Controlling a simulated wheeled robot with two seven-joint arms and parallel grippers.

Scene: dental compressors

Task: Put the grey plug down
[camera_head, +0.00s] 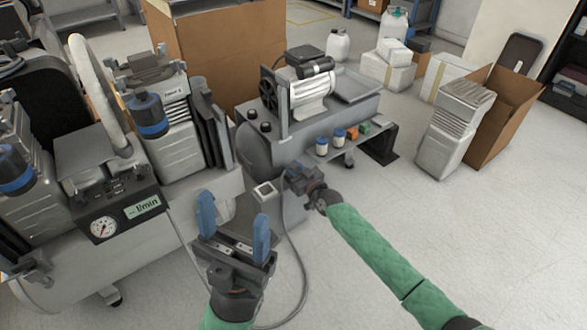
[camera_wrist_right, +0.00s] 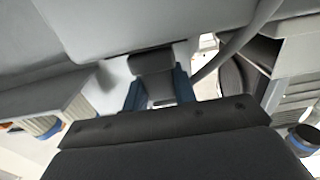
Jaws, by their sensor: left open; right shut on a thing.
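My right gripper (camera_head: 298,178) reaches in from the right on a green-sleeved arm, close to the front of the middle compressor. In the right wrist view its blue fingers (camera_wrist_right: 158,88) are shut on the grey plug (camera_wrist_right: 151,62), a dark grey block. In the head view I cannot clearly make out the plug at the jaws. My left gripper (camera_head: 233,222) is in the foreground, its two blue fingers wide apart with nothing between them.
The middle compressor (camera_head: 258,152) has small jars and coloured blocks on its lower ledge. A grey post with a pale square top (camera_head: 265,190) stands between the grippers, near a hanging grey hose (camera_head: 304,278). A larger compressor with a gauge (camera_head: 104,228) is left.

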